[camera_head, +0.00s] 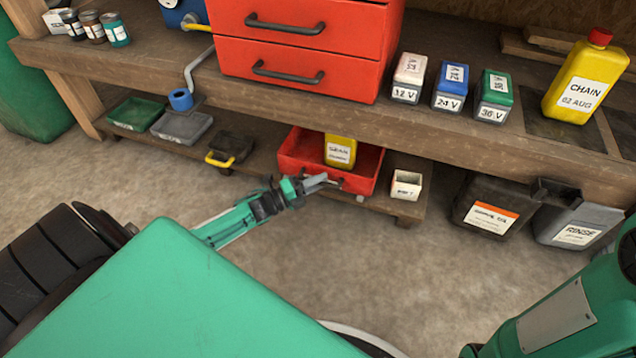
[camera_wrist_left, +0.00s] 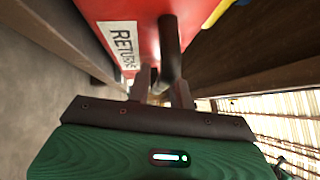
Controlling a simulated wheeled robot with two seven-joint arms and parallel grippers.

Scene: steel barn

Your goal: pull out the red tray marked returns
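The red tray (camera_head: 291,152) stands on the low shelf under the bench and holds a yellow container (camera_head: 340,150). In the left wrist view the tray's red front (camera_wrist_left: 137,12) carries a white label (camera_wrist_left: 122,45) reading "RETUR…", its end hidden. A dark bar handle (camera_wrist_left: 171,45) stands out from that front. My left gripper (camera_head: 322,182) is at the tray's front. In the left wrist view its fingers (camera_wrist_left: 162,88) are apart, one on each side of the handle's near end; I see no clear grip on it. My right gripper is out of view.
A red drawer cabinet (camera_head: 300,50) stands on the bench above. A small white box (camera_head: 406,184) sits right of the tray, a black and yellow item (camera_head: 230,148) left of it. The floor before the shelf is clear.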

